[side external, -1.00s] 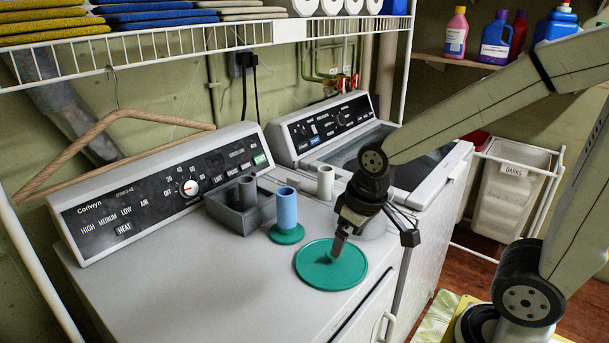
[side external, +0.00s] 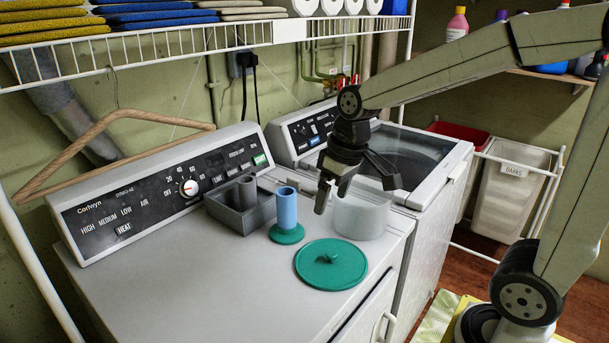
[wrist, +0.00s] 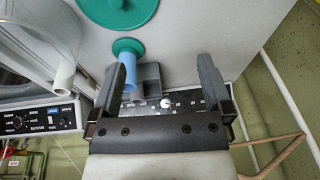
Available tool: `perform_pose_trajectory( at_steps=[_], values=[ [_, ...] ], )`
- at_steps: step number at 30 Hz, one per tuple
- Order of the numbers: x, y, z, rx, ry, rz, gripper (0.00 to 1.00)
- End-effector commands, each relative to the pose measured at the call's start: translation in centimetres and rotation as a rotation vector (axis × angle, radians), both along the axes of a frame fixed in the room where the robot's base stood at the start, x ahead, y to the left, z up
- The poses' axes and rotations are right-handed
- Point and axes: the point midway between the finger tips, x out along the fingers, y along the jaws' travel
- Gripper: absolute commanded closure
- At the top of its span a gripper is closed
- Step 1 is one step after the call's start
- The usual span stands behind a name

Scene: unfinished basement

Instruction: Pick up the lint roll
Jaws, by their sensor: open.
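A blue tube (side external: 287,207) stands upright on a small green disc (side external: 287,234) on the dryer top. A grey tube (side external: 247,190) stands in a grey open tray (side external: 221,211) behind it. I cannot tell for certain which tube is the lint roll. My gripper (side external: 333,202) is open and empty, above the dryer top, right of the blue tube. In the wrist view the open fingers (wrist: 158,72) flank the blue tube and tray.
A green lid with a knob (side external: 331,265) lies flat at the dryer's front right. The dryer's control panel (side external: 160,195) rises behind. A wire shelf (side external: 180,43) runs overhead. The dryer's front left is clear.

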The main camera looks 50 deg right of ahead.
Motion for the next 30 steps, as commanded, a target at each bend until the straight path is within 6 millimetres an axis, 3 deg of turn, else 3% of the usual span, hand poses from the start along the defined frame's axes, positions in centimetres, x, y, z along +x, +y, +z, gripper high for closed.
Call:
perform_pose_trajectory(
  at_steps=[14,21,30],
  values=[
    [10.2,-5.2,1.6,0.203,-0.023,0.139,0.00],
    [14.9,-9.3,1.8,0.312,-0.107,0.238,0.00],
    [19.5,-15.6,1.3,0.419,-0.284,0.376,0.00]
  ],
)
